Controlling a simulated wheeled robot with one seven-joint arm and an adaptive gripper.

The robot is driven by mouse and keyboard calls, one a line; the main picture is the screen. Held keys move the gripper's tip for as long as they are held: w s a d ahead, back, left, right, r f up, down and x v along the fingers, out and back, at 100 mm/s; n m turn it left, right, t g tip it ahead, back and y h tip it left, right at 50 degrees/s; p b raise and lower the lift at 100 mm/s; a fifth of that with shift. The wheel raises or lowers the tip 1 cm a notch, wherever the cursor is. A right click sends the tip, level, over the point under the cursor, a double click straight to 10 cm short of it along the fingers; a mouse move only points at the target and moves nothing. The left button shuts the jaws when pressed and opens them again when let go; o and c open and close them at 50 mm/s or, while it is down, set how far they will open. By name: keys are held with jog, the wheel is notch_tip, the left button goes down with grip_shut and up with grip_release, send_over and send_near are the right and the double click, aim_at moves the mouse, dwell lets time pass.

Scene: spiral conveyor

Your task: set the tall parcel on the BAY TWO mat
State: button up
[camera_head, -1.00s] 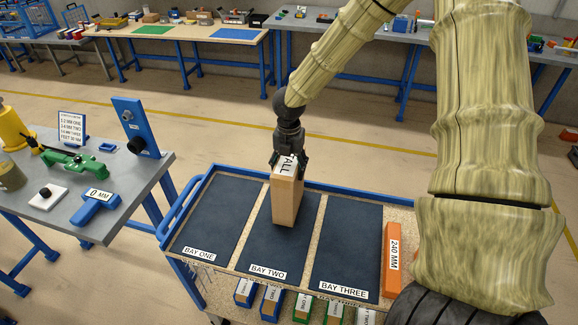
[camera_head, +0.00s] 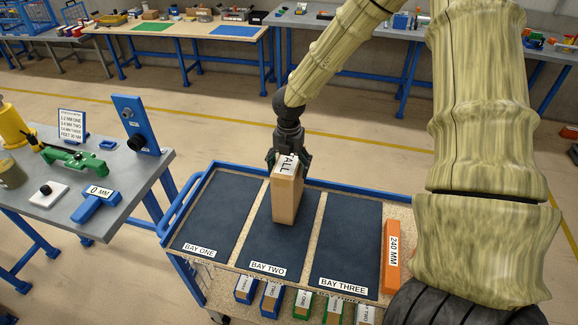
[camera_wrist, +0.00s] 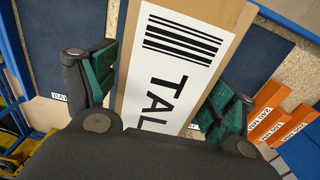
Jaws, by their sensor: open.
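The tall parcel (camera_head: 286,196) is a brown box with a white label reading TALL on its top. It stands upright on the dark BAY TWO mat (camera_head: 262,247), towards the mat's middle. My gripper (camera_head: 288,163) is at the parcel's top, with its fingers on either side. In the wrist view the parcel's label and barcode (camera_wrist: 176,75) fill the middle. The gripper's green-padded fingers (camera_wrist: 160,85) are open, the left finger close to the box and the right one near its edge. Whether a pad touches the box I cannot tell.
The BAY ONE mat (camera_head: 215,215) and BAY THREE mat (camera_head: 345,245) are bare on either side. An orange 240 MM block (camera_head: 391,258) lies at the cart's right. Small labelled bins (camera_head: 271,297) sit below its front edge. A grey bench (camera_head: 85,190) stands at left.

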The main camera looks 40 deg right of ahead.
jog(key=shift+r+b, duration=1.8)
jog(key=shift+r, duration=4.35)
